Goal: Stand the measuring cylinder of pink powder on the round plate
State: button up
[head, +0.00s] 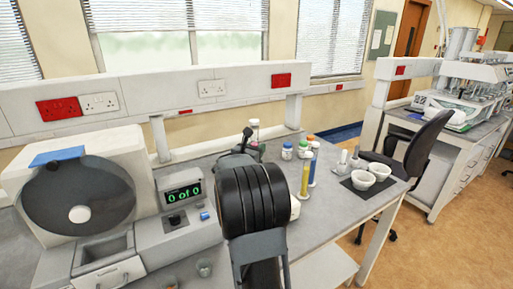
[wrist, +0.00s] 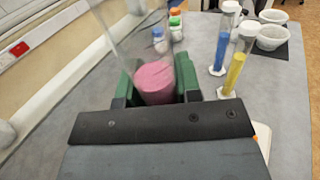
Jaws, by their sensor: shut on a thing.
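The measuring cylinder of pink powder (wrist: 155,82) is clear, with pink powder at its lower end. My gripper (wrist: 157,88) is shut on it, with a green finger on each side. In the head view the cylinder's clear upper part (head: 255,126) shows beyond my arm, which hides most of my gripper. I cannot make out the round plate for certain in either view. A white rounded thing (head: 295,207) shows partly from behind my arm on the bench; the rest of it is hidden.
A yellow cylinder (head: 304,181) and a blue cylinder (head: 313,169) stand right of my arm. Lidded jars (head: 287,152) stand behind them. White mortars (head: 362,179) sit on a dark mat at the right. A machine with a dark disc (head: 78,192) fills the left.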

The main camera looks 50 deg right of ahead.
jog(key=shift+f+b, duration=1.2)
jog(key=shift+f, duration=1.2)
jog(key=shift+b, duration=0.3)
jog(key=shift+a, duration=0.1)
jog(key=shift+f+b, duration=0.5)
jog(key=shift+b, duration=0.7)
dwell(0.6)
dwell(0.3)
jog(key=o, duration=1.1)
jog(key=b+v, duration=0.1)
jog(key=v, duration=1.3)
jog(key=shift+b, duration=0.3)
